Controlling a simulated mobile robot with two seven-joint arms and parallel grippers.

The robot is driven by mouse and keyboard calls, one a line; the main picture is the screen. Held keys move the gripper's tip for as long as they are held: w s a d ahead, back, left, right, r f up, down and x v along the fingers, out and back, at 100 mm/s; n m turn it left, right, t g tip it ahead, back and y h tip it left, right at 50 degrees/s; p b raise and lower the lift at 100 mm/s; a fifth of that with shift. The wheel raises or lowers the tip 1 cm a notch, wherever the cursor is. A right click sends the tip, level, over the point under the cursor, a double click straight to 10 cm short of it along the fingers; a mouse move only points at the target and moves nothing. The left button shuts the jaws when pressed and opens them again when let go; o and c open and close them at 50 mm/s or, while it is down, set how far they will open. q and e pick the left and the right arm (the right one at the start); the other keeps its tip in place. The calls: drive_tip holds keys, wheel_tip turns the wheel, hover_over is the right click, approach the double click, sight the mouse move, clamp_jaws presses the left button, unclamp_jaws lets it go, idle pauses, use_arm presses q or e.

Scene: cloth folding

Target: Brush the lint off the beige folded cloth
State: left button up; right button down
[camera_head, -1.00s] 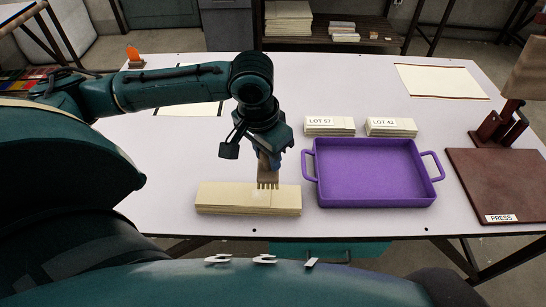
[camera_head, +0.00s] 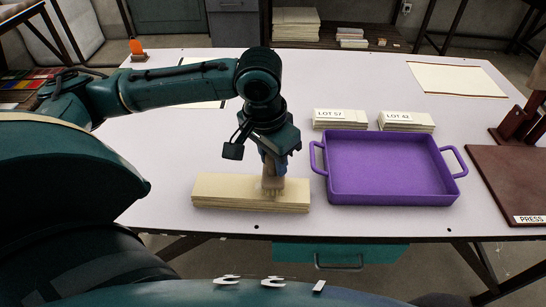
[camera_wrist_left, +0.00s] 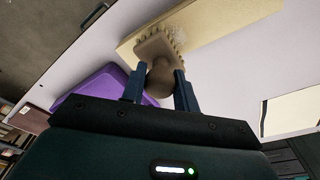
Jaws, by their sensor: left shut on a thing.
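The beige folded cloth (camera_head: 225,188) lies flat as a long strip near the table's front edge; part of it also shows in the left wrist view (camera_wrist_left: 220,24). My left gripper (camera_head: 270,168) points down over the cloth's right half and is shut on the knob of a tan brush (camera_head: 271,184). In the left wrist view the brush (camera_wrist_left: 158,47) sits between the two blue fingers (camera_wrist_left: 158,80), its bristles at the cloth. Bristles and cloth look in contact in the head view. My right gripper is out of view.
A purple tray (camera_head: 330,195) stands just right of the cloth. Behind it are two labelled cloth stacks, LOT 57 (camera_head: 341,125) and LOT 42 (camera_head: 406,126). A brown press board (camera_head: 510,185) is at the far right. The white table (camera_head: 150,210) is clear left of the cloth.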

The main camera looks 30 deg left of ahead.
use_arm(q)
drive_tip(key=shift+f, duration=1)
idle(0.3)
drive_tip(key=shift+a, duration=0.1)
drive_tip(key=shift+s+a+r+p, duration=0.15)
drive_tip(key=shift+s+a+p, duration=0.3)
drive_tip(key=shift+a, duration=0.15)
drive_tip(key=shift+s+a+p, duration=0.3)
drive_tip(key=shift+a+p, duration=0.05)
drive_tip(key=shift+a, duration=0.2)
drive_tip(key=shift+s+a+p, duration=0.3)
drive_tip(key=shift+a, duration=0.25)
drive_tip(key=shift+p, duration=0.65)
drive_tip(key=shift+w+d+p, duration=0.4)
drive_tip(key=shift+d+p, duration=0.3)
drive_tip(key=shift+d, duration=0.15)
drive_tip(key=shift+w+d+p, duration=0.35)
drive_tip(key=shift+d+p, duration=0.2)
drive_tip(key=shift+d, duration=0.1)
drive_tip(key=shift+w+d, duration=0.25)
drive_tip(key=shift+d, duration=0.1)
drive_tip(key=shift+f, duration=0.2)
